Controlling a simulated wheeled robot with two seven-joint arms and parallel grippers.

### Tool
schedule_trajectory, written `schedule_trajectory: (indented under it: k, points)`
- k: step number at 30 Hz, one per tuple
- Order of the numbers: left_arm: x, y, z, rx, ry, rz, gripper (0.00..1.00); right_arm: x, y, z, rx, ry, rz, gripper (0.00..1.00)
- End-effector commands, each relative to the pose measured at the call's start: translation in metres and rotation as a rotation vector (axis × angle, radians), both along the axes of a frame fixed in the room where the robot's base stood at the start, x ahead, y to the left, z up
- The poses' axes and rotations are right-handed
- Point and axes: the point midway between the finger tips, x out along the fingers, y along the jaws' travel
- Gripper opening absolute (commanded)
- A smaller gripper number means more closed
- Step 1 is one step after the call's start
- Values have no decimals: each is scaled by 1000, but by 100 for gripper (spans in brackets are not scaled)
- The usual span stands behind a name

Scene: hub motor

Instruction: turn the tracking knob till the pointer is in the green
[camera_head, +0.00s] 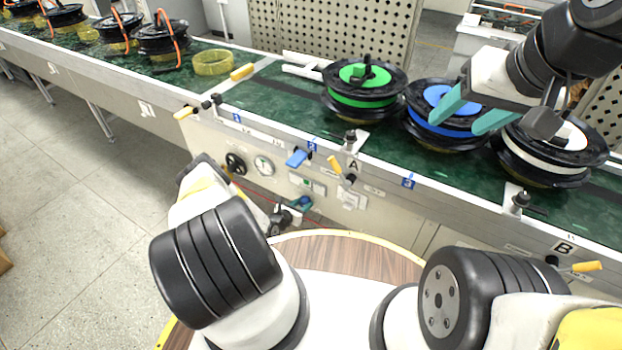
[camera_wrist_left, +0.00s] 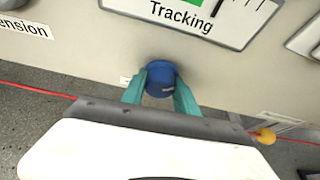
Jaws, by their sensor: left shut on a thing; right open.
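The blue tracking knob (camera_wrist_left: 160,80) sits on the pale panel below the Tracking gauge (camera_wrist_left: 205,18). My left gripper (camera_wrist_left: 160,92) is shut on the knob, one teal finger on each side; in the head view it (camera_head: 298,203) is low on the conveyor's front panel. In the left wrist view the gauge is cut off at the top, with part of a green zone and black scale marks showing; I cannot make out the pointer. The gauge looks tiny in the head view (camera_head: 307,184). My right gripper (camera_head: 467,117) is open and empty above the belt, by the blue spool.
Green, blue and white spools (camera_head: 365,100) stand on the green belt (camera_head: 270,90). A red cord (camera_wrist_left: 40,91) crosses below the knob.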

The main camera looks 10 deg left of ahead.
Motion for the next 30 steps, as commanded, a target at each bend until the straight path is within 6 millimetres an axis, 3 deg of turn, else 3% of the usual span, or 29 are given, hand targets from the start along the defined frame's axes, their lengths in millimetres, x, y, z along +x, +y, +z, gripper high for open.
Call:
schedule_trajectory:
  k: [16, 17, 20, 30]
  points:
    - [-1, 1, -1, 23, -6, 1, 0, 0, 0, 0, 0, 0, 0, 57]
    - [-1, 1, -1, 23, -6, 1, 40, 0, 0, 0, 0, 0, 0, 57]
    - [-1, 1, -1, 23, -6, 1, 57, 0, 0, 0, 0, 0, 0, 57]
    - [-2, 1, 0, 23, -7, 1, 57, 0, 0, 0, 0, 0, 0, 57]
